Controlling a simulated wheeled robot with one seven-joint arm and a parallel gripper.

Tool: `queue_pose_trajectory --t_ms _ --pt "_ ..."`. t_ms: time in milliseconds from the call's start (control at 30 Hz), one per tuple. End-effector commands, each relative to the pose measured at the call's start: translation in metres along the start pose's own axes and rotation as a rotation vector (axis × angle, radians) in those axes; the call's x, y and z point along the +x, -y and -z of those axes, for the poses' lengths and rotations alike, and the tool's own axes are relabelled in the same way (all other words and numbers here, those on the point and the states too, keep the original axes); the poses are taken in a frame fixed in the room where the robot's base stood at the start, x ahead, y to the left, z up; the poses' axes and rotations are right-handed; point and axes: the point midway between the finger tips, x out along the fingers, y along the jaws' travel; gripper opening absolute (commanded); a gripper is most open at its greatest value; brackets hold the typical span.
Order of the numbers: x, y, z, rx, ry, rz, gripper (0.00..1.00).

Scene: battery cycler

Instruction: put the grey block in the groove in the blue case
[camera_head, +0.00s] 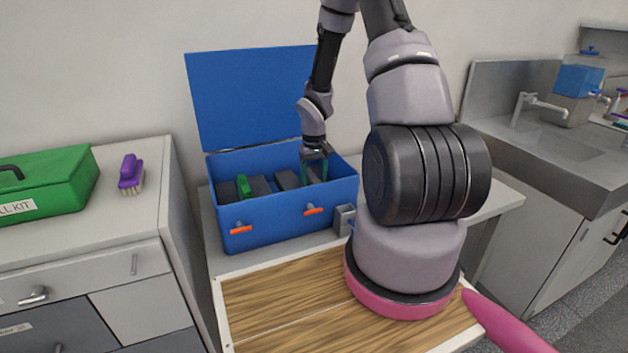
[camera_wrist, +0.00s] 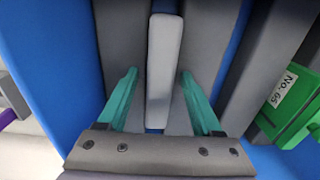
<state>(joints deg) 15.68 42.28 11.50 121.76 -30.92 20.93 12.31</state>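The blue case (camera_head: 290,213) stands with its lid (camera_head: 250,95) raised against the wall. Dark grey inserts (camera_wrist: 195,40) fill parts of its inside. A lighter grey block (camera_wrist: 163,70), long and narrow, shows in the wrist view between my green fingers. It lies along the inserts; I cannot tell how deep it sits in a groove. My gripper (camera_wrist: 158,76) is open, with a finger on each side of the block and visible gaps between. In the head view my gripper (camera_head: 314,170) reaches down into the right part of the case. The block's near end is close to my gripper's palm.
A small grey box (camera_head: 344,218) is beside the case's right side. A green kit (camera_head: 45,185) and purple brush (camera_head: 131,172) lie on the left cabinet.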

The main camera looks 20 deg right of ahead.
Motion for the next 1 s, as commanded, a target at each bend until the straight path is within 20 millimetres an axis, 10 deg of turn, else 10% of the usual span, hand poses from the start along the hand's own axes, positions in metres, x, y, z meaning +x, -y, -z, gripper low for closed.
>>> queue_pose_trajectory --t_ms 367,1000 --pt "-0.011 0.0 0.001 0.001 -0.002 0.0 0.66" --pt "-0.119 0.0 0.0 0.0 0.0 0.0 0.66"
